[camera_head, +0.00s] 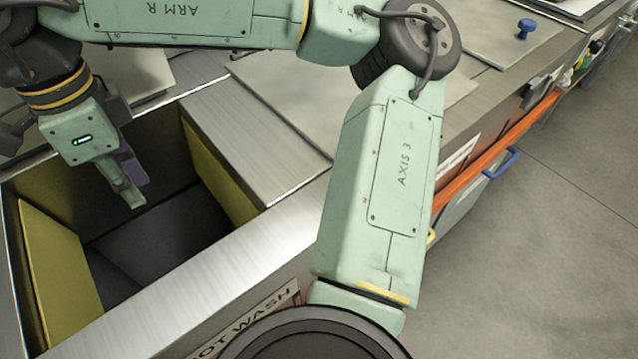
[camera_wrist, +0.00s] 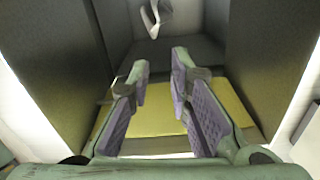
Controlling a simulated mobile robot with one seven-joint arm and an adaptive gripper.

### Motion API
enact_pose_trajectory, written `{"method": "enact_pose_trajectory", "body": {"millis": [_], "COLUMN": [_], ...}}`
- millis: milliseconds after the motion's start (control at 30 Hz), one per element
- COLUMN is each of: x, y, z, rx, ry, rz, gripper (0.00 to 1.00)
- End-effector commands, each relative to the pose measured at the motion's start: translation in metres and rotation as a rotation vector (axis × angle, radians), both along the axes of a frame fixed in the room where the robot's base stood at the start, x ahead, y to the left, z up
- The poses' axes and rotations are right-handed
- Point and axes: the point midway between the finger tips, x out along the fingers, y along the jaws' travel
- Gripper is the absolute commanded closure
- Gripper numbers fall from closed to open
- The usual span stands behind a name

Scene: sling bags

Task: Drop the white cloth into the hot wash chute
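The chute (camera_head: 215,280) is a metal-rimmed opening with yellow inner panels and a dark floor; its front label (camera_head: 245,322) reads "OT WASH", partly hidden by my arm. My gripper (camera_head: 130,190) points down over the opening at its left part. In the wrist view my gripper (camera_wrist: 160,70) has its two purple-padded fingers apart, with nothing between them. A small crumpled whitish thing (camera_wrist: 153,18) shows beyond the fingertips, at the top of that view, apart from them. It may be the white cloth; I cannot tell for sure. No cloth shows in the head view.
A metal counter (camera_head: 250,140) with flat grey panels borders the chute on the right. An orange rail (camera_head: 500,150) runs along the counter front. A blue knob (camera_head: 525,28) stands at the back. The grey floor (camera_head: 560,230) at right is clear.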

Motion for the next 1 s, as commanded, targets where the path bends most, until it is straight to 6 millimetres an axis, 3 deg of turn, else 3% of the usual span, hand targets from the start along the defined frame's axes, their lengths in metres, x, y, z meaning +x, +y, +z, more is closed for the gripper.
{"method": "enact_pose_trajectory", "body": {"millis": [267,633,867,1000], "x": [0.0,0.0,0.0,0.0], "y": [0.0,0.0,0.0,0.0], "z": [0.0,0.0,0.0,0.0], "rx": [0.0,0.0,0.0,0.0], "ry": [0.0,0.0,0.0,0.0], "rz": [0.0,0.0,0.0,0.0], "gripper": [0.75,0.51,0.49,0.4]}}
